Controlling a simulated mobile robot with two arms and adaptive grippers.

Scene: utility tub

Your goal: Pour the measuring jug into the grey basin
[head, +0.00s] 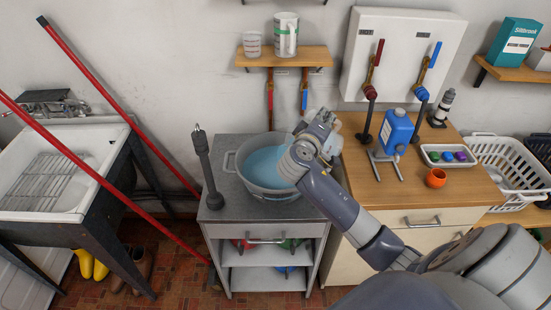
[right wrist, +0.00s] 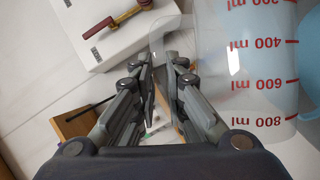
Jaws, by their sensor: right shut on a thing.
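The grey basin (head: 234,163) stands on a low grey cabinet in the head view, with light blue liquid in it. My right gripper (head: 308,130) is at the basin's right rear side, above its rim. In the right wrist view my right gripper (right wrist: 166,62) is shut on the clear measuring jug (right wrist: 232,65), which has red millilitre marks. In the head view the jug is mostly hidden by my gripper and hard to make out. Light blue shows at the jug's right in the wrist view; I cannot tell whether it is inside the jug. My left gripper is out of view.
A dark grey post (head: 208,168) stands left of the basin.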

